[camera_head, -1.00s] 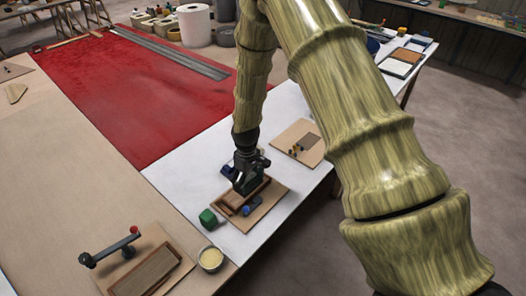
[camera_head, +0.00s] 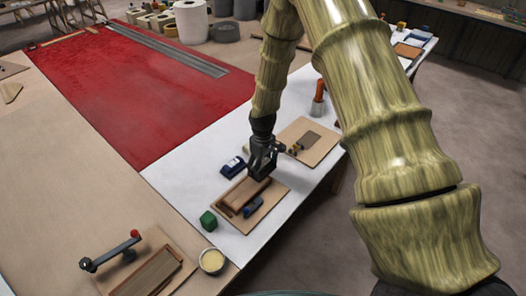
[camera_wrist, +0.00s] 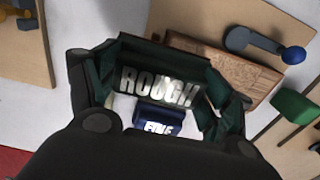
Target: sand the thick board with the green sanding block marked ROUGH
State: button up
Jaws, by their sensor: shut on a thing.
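My gripper (camera_head: 263,168) is shut on the dark green sanding block, whose white ROUGH lettering faces the wrist camera (camera_wrist: 158,88). It is at the far end of the thick board. The thick board (camera_head: 243,194) is brown wood lying on a tan base panel (camera_head: 272,208); it shows behind the block in the wrist view (camera_wrist: 225,68). I cannot tell whether the block touches the board. A blue block marked FINE (camera_wrist: 158,124) lies on the white table just left of my gripper, also seen in the head view (camera_head: 232,167).
A blue clamp (camera_head: 253,207) sits at the board's near right side. A green block (camera_head: 208,220) and a bowl (camera_head: 212,261) stand nearer. Another panel with a thin plate (camera_head: 308,142) and an orange-topped tool (camera_head: 318,98) are beyond. A red lever fixture (camera_head: 110,250) is front left.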

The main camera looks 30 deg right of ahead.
notch_tip(320, 180, up, 3)
jog(key=shift+s+a+p, duration=0.1)
jog(key=shift+s+p, duration=0.05)
jog(key=shift+p, duration=0.55)
jog(key=shift+r+p, duration=1.05)
jog(key=shift+r, duration=0.65)
